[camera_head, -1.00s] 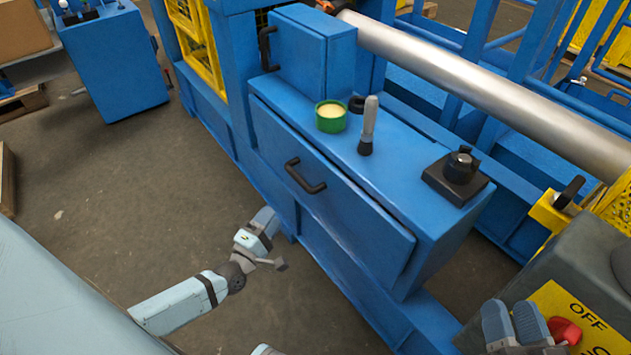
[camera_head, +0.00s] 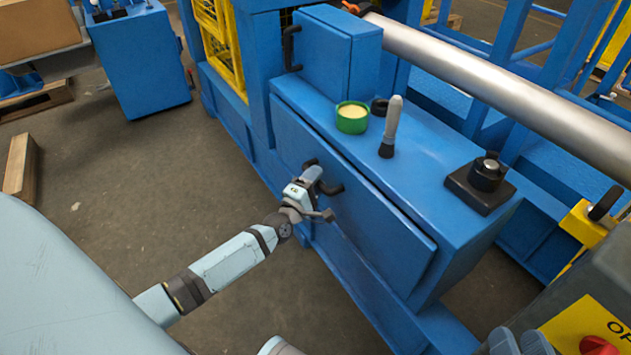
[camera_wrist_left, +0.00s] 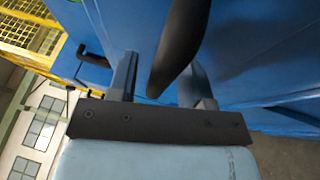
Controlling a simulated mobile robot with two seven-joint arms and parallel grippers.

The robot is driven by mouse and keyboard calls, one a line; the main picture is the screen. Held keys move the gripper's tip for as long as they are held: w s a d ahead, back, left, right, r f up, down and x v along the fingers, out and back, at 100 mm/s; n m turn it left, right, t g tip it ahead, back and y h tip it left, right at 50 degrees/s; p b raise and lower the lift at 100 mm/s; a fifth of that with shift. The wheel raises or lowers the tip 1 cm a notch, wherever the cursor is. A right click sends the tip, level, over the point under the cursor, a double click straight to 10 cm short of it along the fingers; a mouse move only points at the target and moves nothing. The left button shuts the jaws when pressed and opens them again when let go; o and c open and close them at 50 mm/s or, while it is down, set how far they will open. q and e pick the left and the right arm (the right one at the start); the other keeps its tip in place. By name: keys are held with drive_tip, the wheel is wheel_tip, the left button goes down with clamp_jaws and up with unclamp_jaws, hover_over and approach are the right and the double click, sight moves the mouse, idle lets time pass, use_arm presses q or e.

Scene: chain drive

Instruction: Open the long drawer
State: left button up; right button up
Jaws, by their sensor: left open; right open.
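The long drawer (camera_head: 373,218) is a wide blue front on the blue machine, flush or nearly flush with its body. Its black bar handle (camera_head: 333,189) is partly hidden behind my left gripper (camera_head: 314,176) in the head view. In the left wrist view the handle (camera_wrist_left: 180,45) runs between the two open fingers of my left gripper (camera_wrist_left: 160,85). I cannot tell whether a finger touches it.
A green cup (camera_head: 352,117), a grey-handled brush (camera_head: 391,128) and a black block with a knob (camera_head: 481,181) stand on the machine top. A smaller blue box with a black handle (camera_head: 291,48) is further back. A control box (camera_head: 592,300) is at the lower right.

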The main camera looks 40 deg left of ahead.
use_arm(q)
drive_tip(key=shift+c, duration=0.4)
use_arm(e)
drive_tip(key=shift+r, duration=0.15)
use_arm(q)
clamp_jaws()
drive_tip(key=s+a+p, duration=0.2)
drive_tip(key=s+a, duration=0.2)
drive_tip(key=s, duration=0.7)
drive_tip(key=shift+a+p, duration=0.35)
drive_tip(key=shift+p, duration=0.05)
use_arm(e)
wheel_tip(320, 180, up, 4)
drive_tip(key=shift+d+r+t, duration=0.1)
drive_tip(key=shift+t, duration=0.9)
use_arm(q)
drive_tip(key=shift+o, duration=0.4)
unclamp_jaws()
use_arm(e)
drive_tip(key=shift+d, duration=0.1)
